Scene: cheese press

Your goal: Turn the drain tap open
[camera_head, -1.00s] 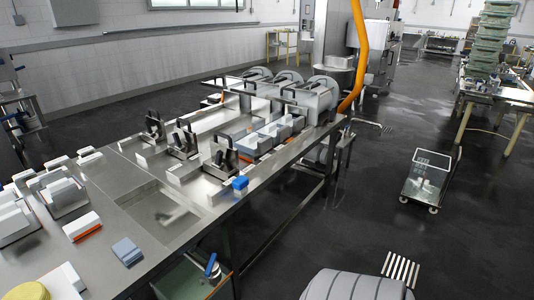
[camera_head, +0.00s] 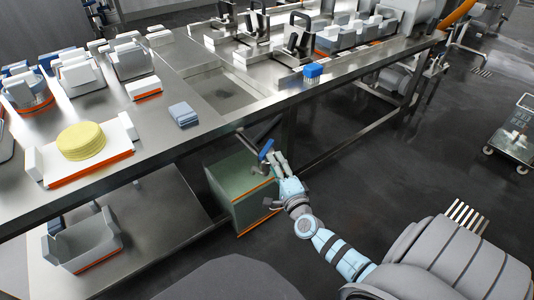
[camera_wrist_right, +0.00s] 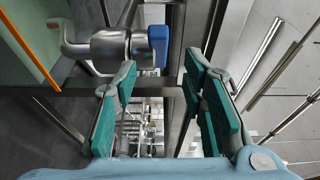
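The drain tap is a metal valve with a blue handle (camera_head: 266,147) under the table's front edge, above a green bin. In the right wrist view its metal body (camera_wrist_right: 108,46) lies at upper left, with the blue handle (camera_wrist_right: 158,46) at its right end. My right gripper (camera_head: 278,162) is close to the handle in the head view, partly overlapping it. In the wrist view my right gripper (camera_wrist_right: 163,78) is open, its teal fingers apart with nothing between them. The handle is just beyond the fingertips; I cannot tell whether they touch. My left gripper is not in view.
The steel table (camera_head: 205,140) overhangs the green bin (camera_head: 238,190) with its orange rim. A blue brush (camera_head: 312,72) and a grey-blue block (camera_head: 183,114) lie near the table edge. A yellow cheese (camera_head: 81,141) sits on the left. Floor to the right is open up to a cart (camera_head: 512,135).

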